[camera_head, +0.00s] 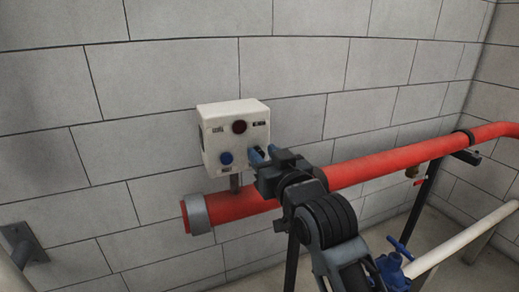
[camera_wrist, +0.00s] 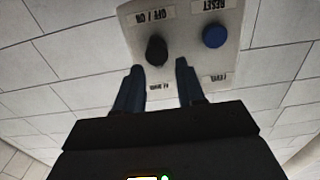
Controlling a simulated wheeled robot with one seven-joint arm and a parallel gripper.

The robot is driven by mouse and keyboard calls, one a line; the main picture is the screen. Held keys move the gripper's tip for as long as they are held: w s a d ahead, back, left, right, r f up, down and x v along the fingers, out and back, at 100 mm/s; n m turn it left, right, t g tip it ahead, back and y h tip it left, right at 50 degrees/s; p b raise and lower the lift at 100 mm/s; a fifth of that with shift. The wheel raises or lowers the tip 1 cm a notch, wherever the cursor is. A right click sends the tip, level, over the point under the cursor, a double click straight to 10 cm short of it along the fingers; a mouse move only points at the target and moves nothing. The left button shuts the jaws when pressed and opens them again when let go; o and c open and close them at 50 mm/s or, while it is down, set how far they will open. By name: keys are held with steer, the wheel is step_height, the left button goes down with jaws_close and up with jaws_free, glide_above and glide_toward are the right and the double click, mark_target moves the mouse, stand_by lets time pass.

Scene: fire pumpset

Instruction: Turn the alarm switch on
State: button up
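The alarm switch is a black knob (camera_wrist: 156,50) under an upside-down "OFF / ON" label in the wrist view. It is on the front of a white control box (camera_head: 213,146) mounted above a red pipe. My gripper (camera_wrist: 158,67) is open, with its two blue fingers apart and nothing held between them. In the wrist view the knob shows between the fingertips; I cannot tell whether they reach around it or stop just short. In the head view my gripper (camera_head: 262,153) is at the box's lower right front and largely hides the knob.
A blue reset button (camera_wrist: 214,36) sits beside the knob, and it also shows in the head view (camera_head: 226,158). A dark red round lamp (camera_head: 239,126) is higher on the box. The red pipe (camera_head: 385,164) runs below and right. A blue valve handle (camera_head: 400,247) is at lower right.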

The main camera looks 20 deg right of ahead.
steer(key=shift+w, duration=1.2)
jaws_close()
